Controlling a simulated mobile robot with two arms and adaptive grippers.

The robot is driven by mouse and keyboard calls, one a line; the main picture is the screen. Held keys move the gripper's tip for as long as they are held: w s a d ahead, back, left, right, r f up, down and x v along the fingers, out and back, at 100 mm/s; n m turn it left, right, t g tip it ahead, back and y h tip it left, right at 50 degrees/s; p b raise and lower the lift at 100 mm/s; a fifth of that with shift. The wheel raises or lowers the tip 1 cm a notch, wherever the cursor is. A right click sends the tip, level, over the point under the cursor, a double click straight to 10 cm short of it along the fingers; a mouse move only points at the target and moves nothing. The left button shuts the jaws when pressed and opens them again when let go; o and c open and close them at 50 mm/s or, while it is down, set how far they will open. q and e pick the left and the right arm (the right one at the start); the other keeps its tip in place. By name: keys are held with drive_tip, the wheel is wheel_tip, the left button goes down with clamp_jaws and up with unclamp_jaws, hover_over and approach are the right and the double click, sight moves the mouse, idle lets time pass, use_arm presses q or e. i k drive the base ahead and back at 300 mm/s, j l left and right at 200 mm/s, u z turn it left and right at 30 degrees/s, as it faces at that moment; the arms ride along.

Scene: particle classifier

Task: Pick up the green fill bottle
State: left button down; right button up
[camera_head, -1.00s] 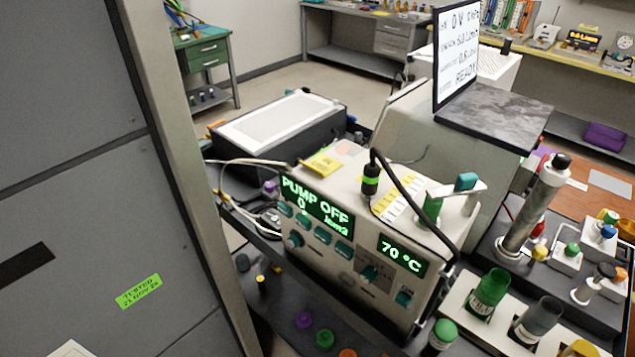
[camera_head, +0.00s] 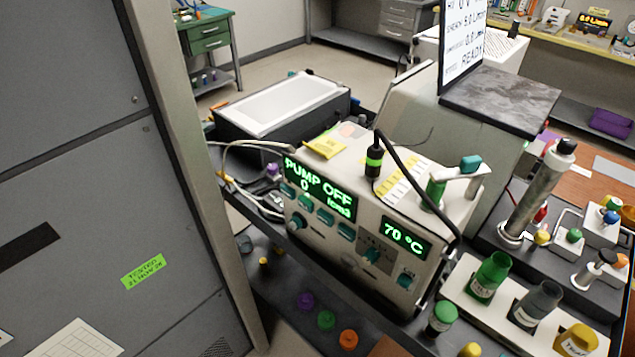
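A green open-topped bottle (camera_head: 489,277) with a white label stands upright in a pale holder (camera_head: 459,297) at the lower right, beside a dark grey open-topped bottle (camera_head: 536,304). The label is too small to read surely. A second bottle with a green cap (camera_head: 441,317) and a pale label stands just left and in front of it. I cannot tell for certain which of the two is the fill bottle; the open one has a green body.
The pump unit (camera_head: 340,241) with "PUMP OFF" and "70 °C" displays stands left of the bottles, a black cable looping over it. A tall metal cylinder (camera_head: 539,195) rises behind them. A large grey cabinet (camera_head: 75,130) fills the left.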

sight(493, 271)
drive_tip(key=z, duration=1.15)
